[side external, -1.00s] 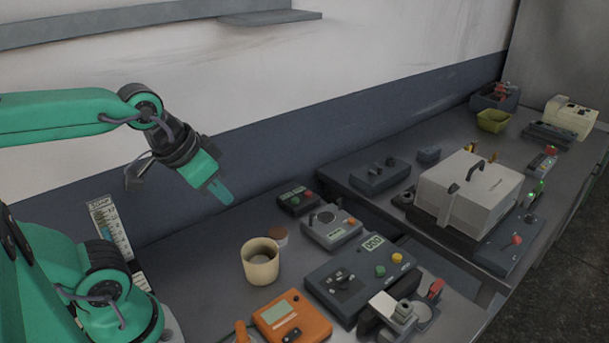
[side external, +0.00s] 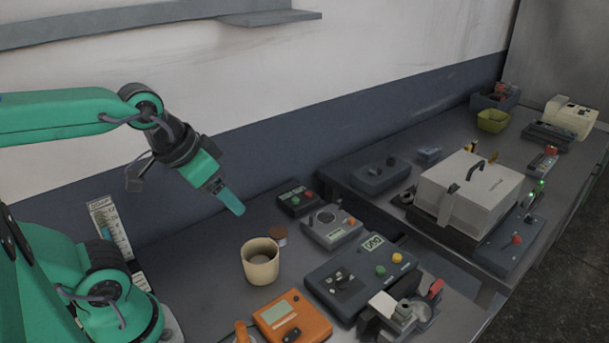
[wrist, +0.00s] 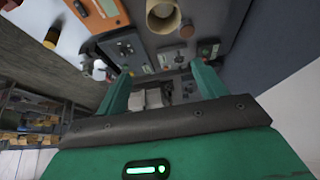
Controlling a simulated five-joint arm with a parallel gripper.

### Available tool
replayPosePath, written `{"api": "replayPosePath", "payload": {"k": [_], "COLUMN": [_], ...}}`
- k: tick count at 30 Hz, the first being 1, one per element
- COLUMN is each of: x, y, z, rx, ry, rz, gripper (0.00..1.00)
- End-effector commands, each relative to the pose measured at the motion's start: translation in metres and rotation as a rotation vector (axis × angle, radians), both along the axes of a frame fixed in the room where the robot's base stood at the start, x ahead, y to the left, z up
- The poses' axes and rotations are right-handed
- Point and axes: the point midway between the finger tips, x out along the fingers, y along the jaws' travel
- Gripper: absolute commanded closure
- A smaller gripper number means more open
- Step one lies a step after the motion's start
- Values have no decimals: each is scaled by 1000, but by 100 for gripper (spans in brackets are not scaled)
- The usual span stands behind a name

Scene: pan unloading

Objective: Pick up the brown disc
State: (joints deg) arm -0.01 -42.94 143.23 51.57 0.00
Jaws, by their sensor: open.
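The brown disc (side external: 279,235) is a small round piece on the grey bench, just behind and to the right of a beige cup (side external: 260,268). The cup hides part of its near side in the side view. In the wrist view the disc (wrist: 187,31) shows near the top, beside the cup (wrist: 152,22). My gripper (side external: 238,209) is in the air above and to the left of the disc, apart from it, tilted down to the right. In the wrist view its two green fingers (wrist: 160,78) stand wide apart with nothing held between them.
An orange meter (side external: 292,316) lies in front of the cup. A grey box with a dial (side external: 331,227) and a dark control box (side external: 361,278) stand to the right. A small dark box with buttons (side external: 297,201) is behind the disc. Bare bench lies left of the cup.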

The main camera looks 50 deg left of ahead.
Motion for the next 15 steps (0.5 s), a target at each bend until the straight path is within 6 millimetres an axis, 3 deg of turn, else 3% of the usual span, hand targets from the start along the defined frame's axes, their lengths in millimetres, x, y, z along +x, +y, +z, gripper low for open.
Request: {"api": "replayPosePath", "payload": {"k": [8, 15], "x": [11, 38], "y": [3, 11], "z": [-2, -11], "rx": [1, -1], "ry": [31, 100], "rz": [12, 37], "gripper": [30, 30]}}
